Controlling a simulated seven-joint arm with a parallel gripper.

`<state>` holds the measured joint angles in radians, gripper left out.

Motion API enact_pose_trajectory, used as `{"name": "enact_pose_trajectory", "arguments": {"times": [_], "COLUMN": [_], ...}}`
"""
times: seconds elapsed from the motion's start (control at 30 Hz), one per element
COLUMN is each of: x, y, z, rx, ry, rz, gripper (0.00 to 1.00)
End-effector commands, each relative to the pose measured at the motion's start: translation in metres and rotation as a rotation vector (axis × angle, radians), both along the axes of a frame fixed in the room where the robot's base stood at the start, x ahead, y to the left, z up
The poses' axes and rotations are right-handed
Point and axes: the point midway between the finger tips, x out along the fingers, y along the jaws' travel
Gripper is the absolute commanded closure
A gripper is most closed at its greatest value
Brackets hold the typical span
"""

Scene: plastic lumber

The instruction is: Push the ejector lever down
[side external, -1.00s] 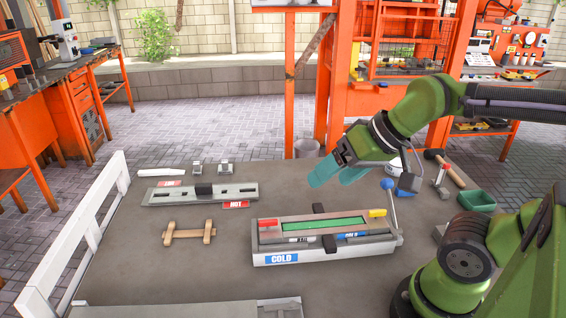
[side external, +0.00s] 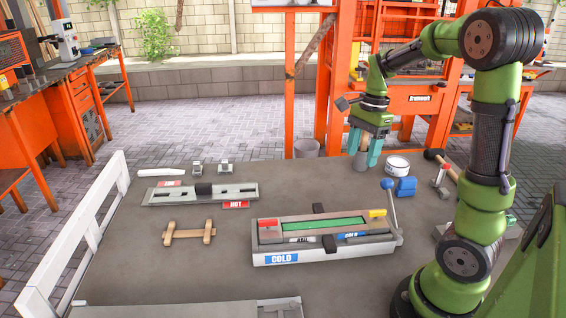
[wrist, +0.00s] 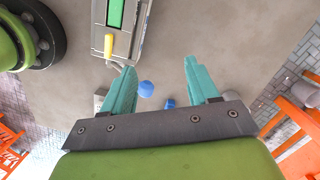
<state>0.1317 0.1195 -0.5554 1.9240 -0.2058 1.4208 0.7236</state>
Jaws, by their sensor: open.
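The cold mould (side external: 322,250), marked COLD, lies on the table with a green strip (side external: 310,228) along its top. The ejector lever (side external: 393,208) is a thin grey rod at the mould's right end, standing nearly upright and leaning slightly, with a blue ball knob (side external: 387,184) on top. My gripper (side external: 364,160) is open, pointing down beyond the mould and to the left of the knob, apart from the lever. In the wrist view, my gripper's two teal fingers (wrist: 158,66) are spread. A round blue thing (wrist: 146,88) shows between them, probably the knob.
A white tin (side external: 397,166) and blue block (side external: 406,186) stand behind the lever. The hot mould (side external: 203,193) and a wooden piece (side external: 189,233) lie left. The front middle table is clear.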

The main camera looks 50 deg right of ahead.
Motion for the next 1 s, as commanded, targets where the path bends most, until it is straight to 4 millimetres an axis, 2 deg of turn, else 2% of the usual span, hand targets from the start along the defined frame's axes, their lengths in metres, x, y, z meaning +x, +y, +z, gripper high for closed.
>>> {"name": "enact_pose_trajectory", "arguments": {"times": [0.03, 0.1, 0.2, 0.3, 0.43, 0.6, 0.73, 0.87, 1.0], "x": [-0.005, -0.013, -0.023, -0.027, -0.023, -0.019, -0.02, -0.026, -0.034], "y": [-0.025, -0.054, -0.084, -0.1, -0.101, -0.09, -0.088, -0.082, -0.074], "z": [-0.005, -0.006, -0.001, 0.01, 0.028, 0.034, 0.028, 0.012, -0.016], "rx": [-0.003, -0.022, -0.081, -0.15, -0.185, -0.176, -0.179, -0.179, -0.177], "ry": [0.099, 0.232, 0.389, 0.494, 0.553, 0.61, 0.616, 0.618, 0.619], "rz": [-0.208, -0.531, -0.976, -1.369, -1.732, -1.944, -1.973, -1.97, -1.968], "gripper": [0.4, 0.4, 0.4, 0.4, 0.4, 0.4, 0.4, 0.4, 0.4]}}
